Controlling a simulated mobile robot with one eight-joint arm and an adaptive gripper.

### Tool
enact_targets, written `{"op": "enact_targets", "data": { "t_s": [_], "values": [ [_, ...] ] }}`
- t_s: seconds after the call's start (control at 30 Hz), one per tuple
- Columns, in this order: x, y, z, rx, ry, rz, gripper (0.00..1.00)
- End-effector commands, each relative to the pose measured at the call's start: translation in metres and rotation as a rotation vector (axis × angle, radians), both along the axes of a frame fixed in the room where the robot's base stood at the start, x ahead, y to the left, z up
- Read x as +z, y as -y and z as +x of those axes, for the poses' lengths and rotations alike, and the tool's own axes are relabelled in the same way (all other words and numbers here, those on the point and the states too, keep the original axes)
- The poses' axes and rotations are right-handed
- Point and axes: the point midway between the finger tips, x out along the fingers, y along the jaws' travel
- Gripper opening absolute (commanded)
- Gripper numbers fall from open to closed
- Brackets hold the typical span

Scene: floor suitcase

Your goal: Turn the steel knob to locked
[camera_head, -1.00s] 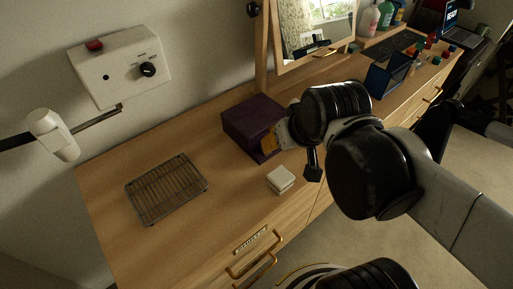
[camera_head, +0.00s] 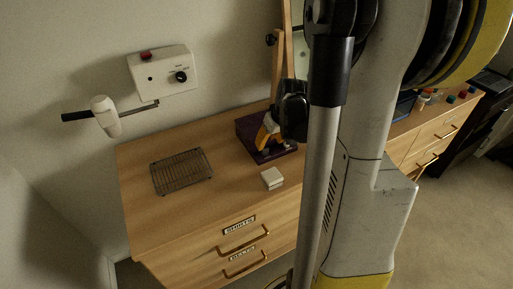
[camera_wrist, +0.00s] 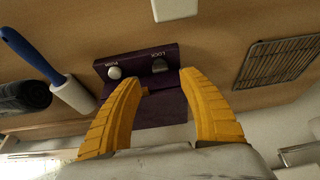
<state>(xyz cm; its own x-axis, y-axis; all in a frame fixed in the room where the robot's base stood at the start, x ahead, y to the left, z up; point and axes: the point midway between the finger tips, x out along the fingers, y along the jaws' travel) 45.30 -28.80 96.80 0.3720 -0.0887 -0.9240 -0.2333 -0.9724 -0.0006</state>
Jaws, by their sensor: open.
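A dark purple box (camera_head: 248,128) stands on the wooden dresser, partly hidden by my arm in the head view. In the wrist view, the purple box (camera_wrist: 172,108) has a panel with a round pale button under "PUSH" (camera_wrist: 114,72) and a steel knob (camera_wrist: 159,66) by "LOCK". My gripper (camera_wrist: 162,80) has yellow fingers spread apart, with the steel knob showing between and just beyond the fingertips. Nothing is held. In the head view, my gripper (camera_head: 264,136) is over the box. Contact with the knob and the knob's exact angle cannot be told.
A wire rack (camera_head: 181,171) and a white block (camera_head: 272,178) lie on the dresser. A wall box (camera_head: 163,73) has a black knob and red button. A blue-handled roller (camera_wrist: 70,92) lies beside the purple box. Bare wood lies between rack and block.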

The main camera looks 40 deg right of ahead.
Motion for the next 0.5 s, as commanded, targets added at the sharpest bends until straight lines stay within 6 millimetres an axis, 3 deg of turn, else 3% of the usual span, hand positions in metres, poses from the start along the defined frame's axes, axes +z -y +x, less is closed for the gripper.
{"op": "enact_targets", "data": {
  "t_s": [0.03, 0.2, 0.5],
  "values": [
    [-0.015, 0.001, 0.005, 0.0, 0.0, 0.0, 0.49],
    [-0.042, 0.004, 0.016, 0.0, 0.0, 0.0, 0.49],
    [-0.059, 0.005, 0.024, 0.0, 0.0, -0.001, 0.49]
  ]
}}
